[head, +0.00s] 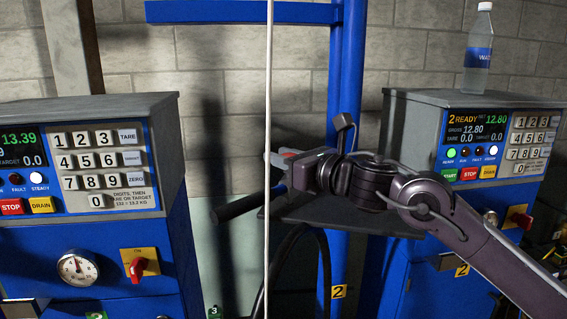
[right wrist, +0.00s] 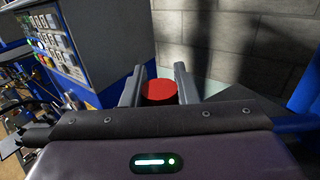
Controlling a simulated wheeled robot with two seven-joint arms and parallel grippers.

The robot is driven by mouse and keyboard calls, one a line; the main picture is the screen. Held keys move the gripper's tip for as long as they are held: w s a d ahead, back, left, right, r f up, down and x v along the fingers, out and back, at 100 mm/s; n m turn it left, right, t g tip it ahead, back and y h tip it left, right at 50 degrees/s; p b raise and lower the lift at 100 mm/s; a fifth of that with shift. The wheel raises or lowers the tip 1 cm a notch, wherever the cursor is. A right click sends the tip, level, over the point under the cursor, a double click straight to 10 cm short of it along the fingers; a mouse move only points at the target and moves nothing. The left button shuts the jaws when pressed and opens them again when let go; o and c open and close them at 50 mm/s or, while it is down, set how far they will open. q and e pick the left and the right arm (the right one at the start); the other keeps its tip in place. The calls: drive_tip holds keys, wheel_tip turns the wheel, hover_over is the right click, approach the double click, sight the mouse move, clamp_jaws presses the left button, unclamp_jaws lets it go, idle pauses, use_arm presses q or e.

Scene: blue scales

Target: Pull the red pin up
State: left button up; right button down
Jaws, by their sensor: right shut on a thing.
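The red pin shows as a round red top (right wrist: 158,90) between the two grey fingers in the right wrist view. The pin's lower part is hidden. My left gripper is not in view.
A thin white vertical line (head: 268,90) passes in front of the fingertips. A blue post (head: 346,90) stands behind my right arm. Blue scale consoles stand at left (head: 165,180) and right (head: 400,130). A water bottle (head: 478,60) stands on the right console. A dark hose (head: 322,260) hangs below.

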drive_tip(key=shift+d+r, duration=0.1)
drive_tip(key=shift+r, duration=1)
drive_tip(key=c, duration=1.1)
unclamp_jaws()
drive_tip(key=shift+f, duration=0.1)
drive_tip(key=shift+s+d+f+b, duration=0.15)
drive_tip(key=shift+s+d+b, duration=0.1)
drive_tip(key=shift+b, duration=0.1)
drive_tip(key=b+v, duration=0.3)
drive_tip(key=v, duration=0.4)
